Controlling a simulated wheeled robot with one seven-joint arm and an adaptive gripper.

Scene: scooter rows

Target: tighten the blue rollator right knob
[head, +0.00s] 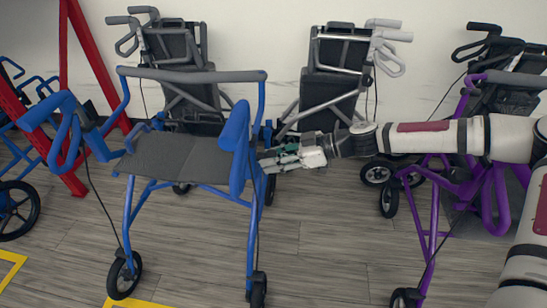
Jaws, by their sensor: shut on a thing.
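The blue rollator (178,158) stands upright on the wood floor at left centre, with a grey seat, a grey back bar and blue grips. My gripper (269,160) reaches in from the right and is at the rollator's right side frame, just behind and beside the blue right grip (236,140). Its fingers are shut at the frame tube, where the right knob would be. The knob itself is hidden by the fingers and too small to make out.
A purple rollator (430,205) stands below my arm at right. Folded dark rollators (180,62) and (333,70) stand against the wall. A red frame (92,60) and another blue rollator (12,205) are at left. The centre floor is clear.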

